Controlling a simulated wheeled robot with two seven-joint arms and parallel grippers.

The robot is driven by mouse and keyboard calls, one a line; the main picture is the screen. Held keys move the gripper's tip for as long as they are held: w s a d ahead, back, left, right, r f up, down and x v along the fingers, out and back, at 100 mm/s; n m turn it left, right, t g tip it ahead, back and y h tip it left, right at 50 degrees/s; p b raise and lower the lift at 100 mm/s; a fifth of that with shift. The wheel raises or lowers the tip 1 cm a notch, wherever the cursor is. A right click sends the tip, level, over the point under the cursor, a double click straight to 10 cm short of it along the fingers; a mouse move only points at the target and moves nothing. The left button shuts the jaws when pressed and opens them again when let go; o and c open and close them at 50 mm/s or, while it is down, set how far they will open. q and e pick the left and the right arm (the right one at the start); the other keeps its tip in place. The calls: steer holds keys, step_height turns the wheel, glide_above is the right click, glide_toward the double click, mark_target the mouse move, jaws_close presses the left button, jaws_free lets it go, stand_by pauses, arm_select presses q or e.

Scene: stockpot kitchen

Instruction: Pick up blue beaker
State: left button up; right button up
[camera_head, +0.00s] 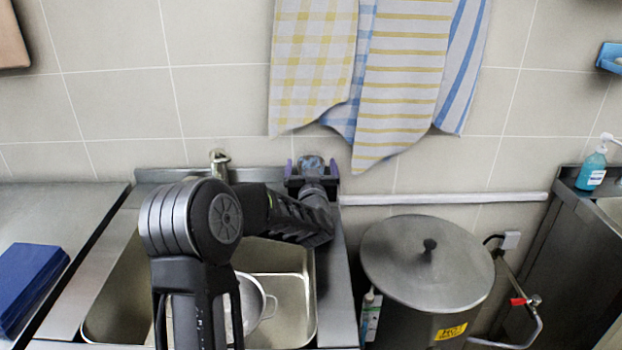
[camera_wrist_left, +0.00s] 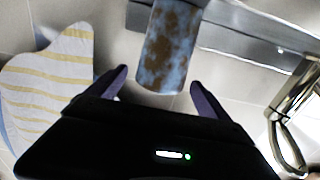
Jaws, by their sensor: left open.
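The blue beaker (camera_wrist_left: 168,50) shows in the left wrist view as a blue cylinder with brown blotches. It lies between the two purple fingers of my left gripper (camera_wrist_left: 158,92), with gaps visible on both sides. In the head view the beaker (camera_head: 311,164) stands at the back right corner of the sink unit, partly hidden behind my left gripper (camera_head: 312,170). The gripper is open around or just in front of it; the exact depth is hard to tell. My right gripper is not in view.
The sink basin (camera_head: 290,284) holds a metal colander (camera_head: 256,304). A faucet (camera_head: 219,163) stands left of the beaker. A lidded stockpot (camera_head: 428,262) is at the right. Towels (camera_head: 402,80) hang on the wall above. A blue box (camera_head: 28,282) lies at the left.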

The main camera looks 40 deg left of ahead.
mark_target(307, 161)
arm_select(q)
steer(key=shift+x, duration=1.15)
steer(key=shift+c, duration=0.4)
steer(key=c, duration=1.8)
